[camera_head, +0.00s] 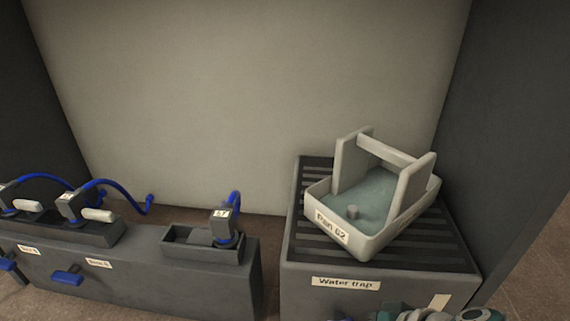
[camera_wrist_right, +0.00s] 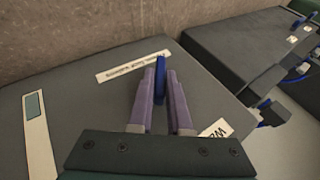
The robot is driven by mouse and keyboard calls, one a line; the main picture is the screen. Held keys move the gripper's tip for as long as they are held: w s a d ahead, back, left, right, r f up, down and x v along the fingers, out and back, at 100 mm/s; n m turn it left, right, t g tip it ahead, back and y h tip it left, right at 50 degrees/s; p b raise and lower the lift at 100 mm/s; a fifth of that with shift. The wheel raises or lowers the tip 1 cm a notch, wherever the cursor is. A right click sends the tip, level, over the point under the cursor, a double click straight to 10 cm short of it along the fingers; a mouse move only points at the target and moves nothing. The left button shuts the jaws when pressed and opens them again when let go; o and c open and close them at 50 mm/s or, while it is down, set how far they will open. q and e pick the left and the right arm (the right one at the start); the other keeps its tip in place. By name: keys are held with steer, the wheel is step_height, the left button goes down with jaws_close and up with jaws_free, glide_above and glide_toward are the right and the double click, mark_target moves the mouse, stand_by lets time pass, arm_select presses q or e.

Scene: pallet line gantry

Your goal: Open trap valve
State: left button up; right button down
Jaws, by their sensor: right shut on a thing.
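The water trap (camera_head: 385,296) is a dark grey box with a slatted top and a "Water trap" label on its front. In the right wrist view its grey front face (camera_wrist_right: 75,110) fills much of the picture. A blue valve handle (camera_wrist_right: 160,72) stands out from that face. My right gripper (camera_wrist_right: 161,78) has its two purple-grey fingers on either side of the handle, shut on it. The handle's lower part is hidden between the fingers. Part of my right arm shows at the bottom edge of the head view. My left gripper is not in view.
A white pan (camera_head: 345,236) labelled "Pan 62", holding greenish water and with a bar handle, sits on the slats. A low grey bench (camera_head: 190,285) with blue-hosed devices and blue handles stands to the left. A white strip (camera_wrist_right: 38,135) is on the trap's face.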

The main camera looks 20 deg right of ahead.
stand_by(0.4)
steer(key=shift+f, duration=0.2)
steer(key=t+y+b, duration=0.1)
steer(key=b, duration=0.1)
steer(key=t+y+b, duration=0.1)
steer(key=b, duration=0.1)
steer(key=m+y+b, duration=0.1)
steer(key=b, duration=0.1)
steer(key=shift+s+d+f+t+y, duration=0.2)
steer(key=shift+d+f+t+y, duration=0.1)
steer(key=shift+f+t, duration=0.1)
steer(key=shift+w+r+t+y, duration=0.1)
steer(key=shift+r+t+y, duration=0.15)
steer(key=shift+t+y, duration=0.05)
steer(key=c, duration=0.9)
jaws_free()
steer(key=shift+o, duration=0.2)
